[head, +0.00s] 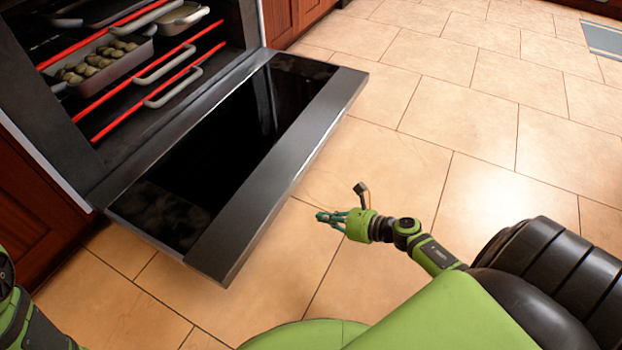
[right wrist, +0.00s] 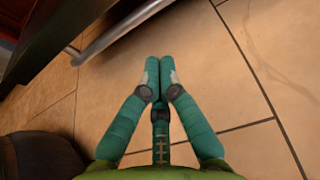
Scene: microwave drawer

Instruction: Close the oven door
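The oven door (head: 282,150) hangs open, folded down to about level, with a dark glass panel and a wide grey metal border. Its outer edge faces my right gripper. My right gripper (head: 326,217) is beside that edge, over the floor, and apart from the door. In the right wrist view my right gripper (right wrist: 159,68) has its two teal fingertips together with nothing between them. A metal bar (right wrist: 118,34) by a dark edge shows at its upper left, probably the door's handle. Part of my left arm shows at the lower left, but its gripper is out of view.
The open oven cavity holds red-edged racks (head: 140,92), with a tray of roundish food (head: 118,66) and other dishes with handles. Wooden cabinets (head: 32,212) flank the oven. The tiled floor (head: 470,110) right of the door is clear, with a grey mat (head: 604,40) far right.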

